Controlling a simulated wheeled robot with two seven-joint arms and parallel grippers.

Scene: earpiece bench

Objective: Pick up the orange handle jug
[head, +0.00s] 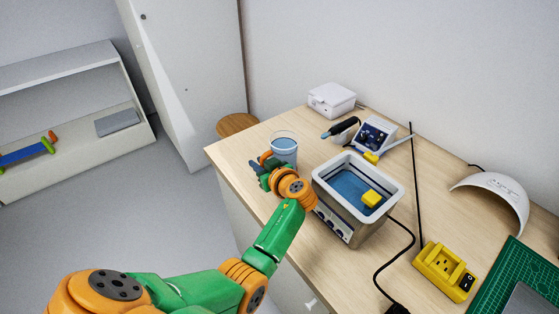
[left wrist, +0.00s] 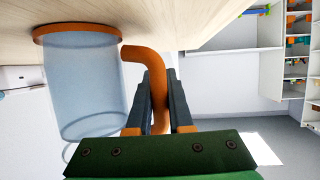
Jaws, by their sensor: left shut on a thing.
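The orange handle jug (head: 284,146) is a clear, bluish vessel at the far left end of the bench, partly hidden behind my left gripper (head: 260,166). In the left wrist view, the jug (left wrist: 84,85) shows its orange base ring and curved orange handle (left wrist: 150,62), with the bench surface at the top of the picture. The handle runs between the two dark fingers of my left gripper (left wrist: 160,95), which is shut on it. The jug's base is at or very near the bench top; I cannot tell if it touches. My right gripper is out of view.
A water-filled ultrasonic bath (head: 345,222) with a yellow block (head: 371,198) stands right of my arm. A soldering station (head: 375,134), a white box (head: 332,99), a yellow socket block (head: 444,271), a white lamp (head: 492,196) and a green mat (head: 500,282) are further along.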

